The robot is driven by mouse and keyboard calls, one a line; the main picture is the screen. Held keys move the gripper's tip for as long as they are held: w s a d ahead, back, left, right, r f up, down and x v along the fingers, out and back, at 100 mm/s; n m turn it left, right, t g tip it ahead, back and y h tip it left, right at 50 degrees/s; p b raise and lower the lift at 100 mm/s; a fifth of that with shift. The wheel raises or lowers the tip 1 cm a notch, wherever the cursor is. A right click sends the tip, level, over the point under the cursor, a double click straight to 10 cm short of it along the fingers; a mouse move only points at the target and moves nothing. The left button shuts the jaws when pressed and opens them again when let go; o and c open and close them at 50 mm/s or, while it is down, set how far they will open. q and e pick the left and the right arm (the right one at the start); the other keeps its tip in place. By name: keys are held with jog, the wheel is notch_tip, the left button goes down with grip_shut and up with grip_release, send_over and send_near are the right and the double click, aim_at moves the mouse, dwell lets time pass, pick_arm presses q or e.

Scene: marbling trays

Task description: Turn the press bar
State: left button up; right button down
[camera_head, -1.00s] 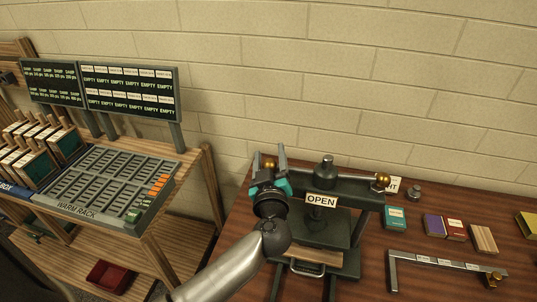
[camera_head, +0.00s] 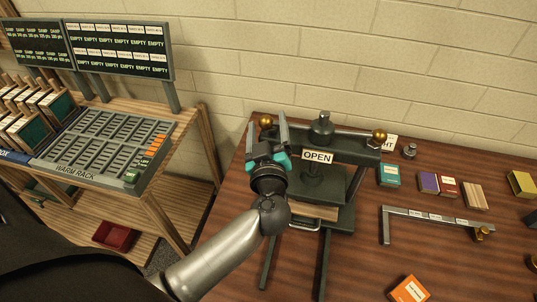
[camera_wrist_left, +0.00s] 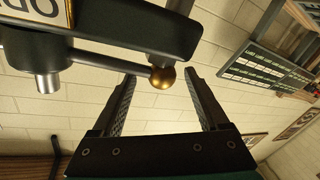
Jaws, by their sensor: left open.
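The dark press (camera_head: 342,157) stands on the brown table, with an "OPEN" sign (camera_head: 317,156) on its front. Its press bar has a brass ball at each end: the left ball (camera_head: 266,121) and the right ball (camera_head: 379,136). My left gripper (camera_head: 267,132) is open at the left end of the bar, beside the left ball. In the left wrist view the brass ball (camera_wrist_left: 162,77) shows just beyond and between the open fingers of the gripper (camera_wrist_left: 160,85), not gripped. My right gripper does not show.
To the left stands a wooden shelf with the warm rack (camera_head: 103,145) and dark display boards (camera_head: 118,47). On the table right of the press are small boxes, a metal rail (camera_head: 430,217) and an orange box (camera_head: 409,290). A brick wall is behind.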

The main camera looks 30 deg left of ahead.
pick_arm(q)
jog(key=v, duration=1)
jog(key=shift+s+d, duration=0.2)
jog(key=shift+s, duration=0.05)
jog(key=shift+c, duration=0.3)
